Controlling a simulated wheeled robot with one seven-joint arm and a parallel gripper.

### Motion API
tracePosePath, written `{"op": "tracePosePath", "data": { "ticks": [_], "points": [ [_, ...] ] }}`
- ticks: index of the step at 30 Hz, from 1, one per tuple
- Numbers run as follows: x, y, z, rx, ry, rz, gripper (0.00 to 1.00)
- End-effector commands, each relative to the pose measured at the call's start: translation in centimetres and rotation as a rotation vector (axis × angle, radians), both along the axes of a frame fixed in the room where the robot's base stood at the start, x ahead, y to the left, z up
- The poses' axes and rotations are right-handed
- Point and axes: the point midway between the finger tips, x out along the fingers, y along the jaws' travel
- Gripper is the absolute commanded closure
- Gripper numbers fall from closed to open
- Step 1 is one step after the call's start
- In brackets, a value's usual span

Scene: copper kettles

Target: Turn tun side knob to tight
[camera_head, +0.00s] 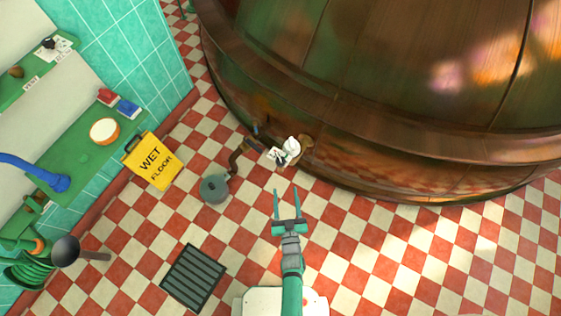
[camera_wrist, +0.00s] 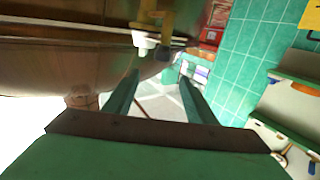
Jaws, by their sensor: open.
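The tun (camera_head: 400,80) is a large copper vessel that fills the upper right of the head view. A white knob (camera_head: 291,148) sits low on its side, beside a dark pipe fitting. In the wrist view, a white piece that looks like this knob (camera_wrist: 144,41) hangs under a yellowish fitting, beyond my fingertips. My gripper (camera_head: 286,195) is open and empty, with its two green fingers pointing toward the tun's lower side. The fingertips appear short of the knob and apart from it. I cannot read the knob's tight mark.
A grey round container (camera_head: 214,189) stands on the checkered floor, left of my gripper. A yellow wet-floor sign (camera_head: 154,162) and a floor grate (camera_head: 193,278) are further left. Green shelves (camera_head: 75,150) line the left wall. Floor (camera_head: 400,250) to the right is clear.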

Motion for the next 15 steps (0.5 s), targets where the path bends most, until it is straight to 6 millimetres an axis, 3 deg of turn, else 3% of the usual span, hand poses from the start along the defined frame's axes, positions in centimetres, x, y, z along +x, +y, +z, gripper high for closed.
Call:
{"op": "tracePosePath", "data": {
  "ticks": [1,4,15],
  "points": [
    [1.5,0.2,-0.6,0.006,-0.008,0.006,0.49],
    [3.3,0.4,-1.3,0.016,-0.017,0.014,0.49],
    [6.6,1.0,-1.8,0.025,-0.025,0.025,0.49]
  ]
}}
